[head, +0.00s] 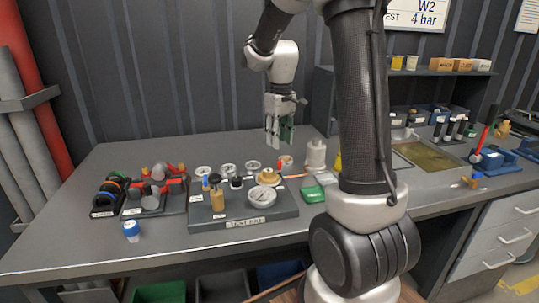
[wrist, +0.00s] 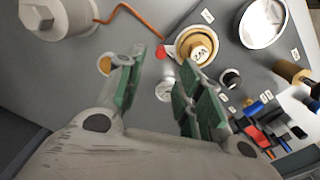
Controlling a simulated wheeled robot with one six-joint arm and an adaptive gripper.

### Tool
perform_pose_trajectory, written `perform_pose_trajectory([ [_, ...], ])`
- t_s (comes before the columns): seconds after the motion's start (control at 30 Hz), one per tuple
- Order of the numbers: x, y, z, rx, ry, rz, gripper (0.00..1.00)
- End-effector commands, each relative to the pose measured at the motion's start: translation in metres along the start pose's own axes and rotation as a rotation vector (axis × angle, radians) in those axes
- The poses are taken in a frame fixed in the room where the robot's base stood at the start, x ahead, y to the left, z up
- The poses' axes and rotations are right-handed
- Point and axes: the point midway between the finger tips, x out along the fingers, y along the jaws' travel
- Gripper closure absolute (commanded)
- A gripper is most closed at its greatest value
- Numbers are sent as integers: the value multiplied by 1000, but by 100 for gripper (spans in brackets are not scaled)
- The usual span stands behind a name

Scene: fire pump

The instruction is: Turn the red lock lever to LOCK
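The red lock lever (head: 280,164) stands beside a brass round fitting (head: 267,178) on the grey test panel (head: 230,222). In the wrist view its red tip (wrist: 161,52) shows just left of the brass fitting (wrist: 197,45). I cannot read a LOCK mark. My gripper (head: 279,138) hangs above the back of the panel, fingers pointing down. In the wrist view my gripper (wrist: 165,75) has its green-padded fingers spread with nothing between them. The red tip lies beyond the gap and apart from the fingers.
A gauge (head: 262,196) and a brass plunger (head: 216,192) stand on the panel near the fitting. A copper-coloured rod (wrist: 135,17) lies behind the lever. A pale canister (head: 316,155) and green block (head: 312,194) stand right.

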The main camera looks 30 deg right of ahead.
Motion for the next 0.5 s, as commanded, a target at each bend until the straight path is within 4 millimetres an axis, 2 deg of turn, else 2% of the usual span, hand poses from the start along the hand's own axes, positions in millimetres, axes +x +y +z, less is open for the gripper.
perform_pose_trajectory([
  [0.17, 10, 0, 1, -34, -3, -1, 64],
  [0.5, 64, -1, 2, -33, -4, -1, 64],
])
